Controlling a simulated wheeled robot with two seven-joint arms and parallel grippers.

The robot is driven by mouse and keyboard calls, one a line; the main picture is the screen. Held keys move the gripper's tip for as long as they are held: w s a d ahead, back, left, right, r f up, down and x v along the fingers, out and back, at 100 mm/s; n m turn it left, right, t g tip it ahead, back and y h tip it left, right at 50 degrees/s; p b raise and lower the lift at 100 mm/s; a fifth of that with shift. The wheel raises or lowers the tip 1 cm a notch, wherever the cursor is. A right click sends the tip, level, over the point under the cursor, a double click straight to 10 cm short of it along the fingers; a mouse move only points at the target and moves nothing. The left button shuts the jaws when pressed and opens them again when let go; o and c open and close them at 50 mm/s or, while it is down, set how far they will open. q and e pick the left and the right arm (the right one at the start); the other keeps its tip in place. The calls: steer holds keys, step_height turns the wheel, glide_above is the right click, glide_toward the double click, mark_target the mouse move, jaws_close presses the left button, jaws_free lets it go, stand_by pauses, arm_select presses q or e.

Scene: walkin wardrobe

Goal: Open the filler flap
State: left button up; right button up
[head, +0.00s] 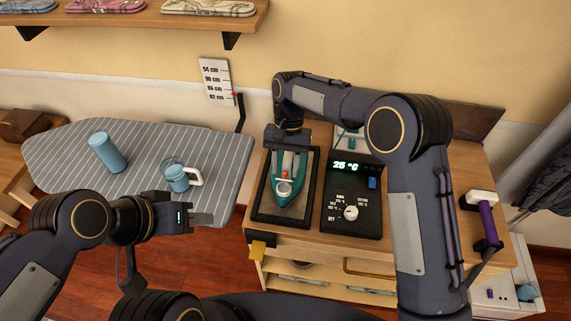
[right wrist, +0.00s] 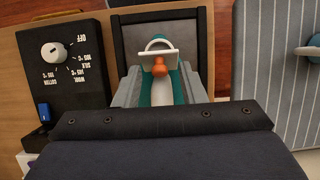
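A teal iron (head: 283,203) rests in a dark-framed stand on the wooden cabinet top. Its filler flap, a white plate (right wrist: 146,57), shows at the iron's front beside a white ring; I cannot tell surely how far it is raised. An orange knob (right wrist: 160,67) sits just beside the plate. My right gripper (right wrist: 160,88) is over the iron, its grey fingers apart on either side of the handle; the palm hides the rear of the iron. My left gripper (head: 217,208) looks open and empty, pointing right near the ironing board's front edge.
A black control box (head: 352,205) with a dial and a 25 °C display stands right of the iron. The striped ironing board (head: 130,165) holds a blue cylinder (head: 107,152) and a measuring jug (head: 176,175). A purple-handled tool (head: 488,222) is at the right edge.

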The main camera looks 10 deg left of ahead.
steer(key=b+v, duration=0.1)
steer(key=v, duration=0.5)
steer(key=shift+w+r, duration=0.15)
steer(key=shift+r, duration=0.1)
steer(key=shift+w+r, duration=0.15)
steer(key=shift+r, duration=0.45)
